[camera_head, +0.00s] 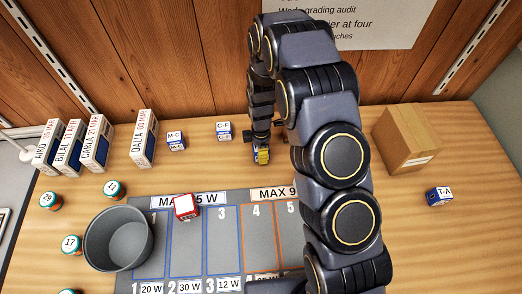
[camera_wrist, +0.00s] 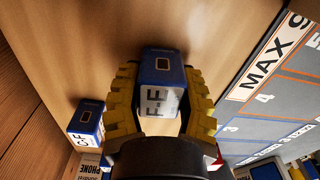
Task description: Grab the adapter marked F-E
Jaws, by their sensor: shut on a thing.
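The adapter marked F-E (camera_wrist: 162,68), a small blue block with a white label, sits between the yellow fingers of my gripper (camera_wrist: 160,90) in the wrist view. The fingers are shut on it from both sides. In the head view my gripper (camera_head: 262,153) is low over the wooden table, behind the mat, with the adapter mostly hidden by the fingers. I cannot tell whether the adapter touches the table.
The adapter C-F (camera_head: 224,131) stands left of my gripper, with M-C (camera_head: 176,140) further left. T-A (camera_head: 438,195) and a cardboard box (camera_head: 408,139) are at the right. A red block (camera_head: 186,207) lies on the grey numbered mat (camera_head: 255,240) beside a grey bin (camera_head: 118,245).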

